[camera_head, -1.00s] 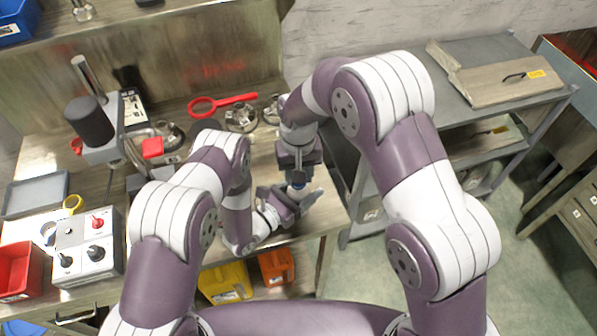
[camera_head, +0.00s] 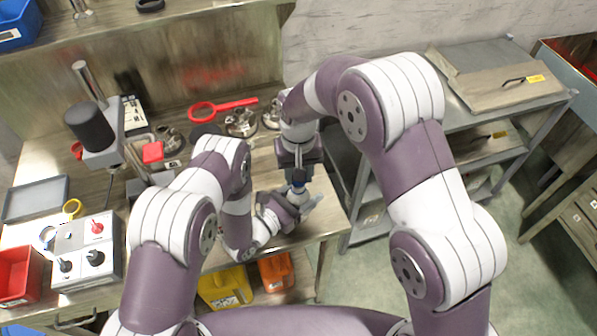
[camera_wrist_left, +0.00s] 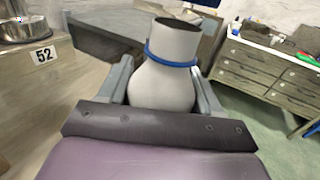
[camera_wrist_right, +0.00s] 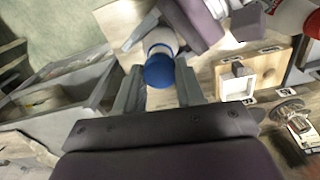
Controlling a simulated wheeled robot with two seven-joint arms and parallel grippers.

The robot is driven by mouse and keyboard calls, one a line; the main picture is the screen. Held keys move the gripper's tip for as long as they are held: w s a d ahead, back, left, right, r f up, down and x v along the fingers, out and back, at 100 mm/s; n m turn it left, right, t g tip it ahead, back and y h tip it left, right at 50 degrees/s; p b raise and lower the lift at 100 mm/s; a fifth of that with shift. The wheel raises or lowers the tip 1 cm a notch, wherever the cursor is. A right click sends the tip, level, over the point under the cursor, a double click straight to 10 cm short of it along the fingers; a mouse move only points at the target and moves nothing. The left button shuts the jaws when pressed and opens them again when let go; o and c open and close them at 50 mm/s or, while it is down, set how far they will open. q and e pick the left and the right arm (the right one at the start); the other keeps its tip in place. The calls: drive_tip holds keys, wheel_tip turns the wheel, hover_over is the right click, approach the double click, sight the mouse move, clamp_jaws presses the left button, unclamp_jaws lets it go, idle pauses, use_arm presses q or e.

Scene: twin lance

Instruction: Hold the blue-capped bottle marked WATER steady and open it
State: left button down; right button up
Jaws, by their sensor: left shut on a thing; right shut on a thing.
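The white bottle (camera_wrist_left: 163,84) stands between the fingers of my left gripper (camera_head: 300,203), which is shut on its body. In the left wrist view its neck ends in an open dark mouth, with a blue ring around the neck below it. The blue cap (camera_wrist_right: 159,73) sits between the fingers of my right gripper (camera_wrist_right: 158,66), which is shut on it. The bottle's white shoulder (camera_wrist_right: 160,40) shows beyond the cap. In the head view the cap (camera_head: 298,184) is just above the bottle; the exact gap cannot be told. No WATER marking is readable.
The bench holds a red magnifier (camera_head: 205,110), metal parts (camera_head: 241,122), a control box (camera_head: 90,252) and a grey tray (camera_head: 36,197) on the left. Yellow (camera_head: 226,288) and orange (camera_head: 275,271) bins sit below its front edge. A grey cart (camera_head: 470,130) stands right.

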drive_tip(key=shift+r, duration=2)
use_arm(q)
drive_tip(key=shift+c, duration=0.7)
unclamp_jaws()
drive_tip(key=shift+s+a, duration=0.1)
use_arm(e)
drive_tip(key=shift+f, duration=0.1)
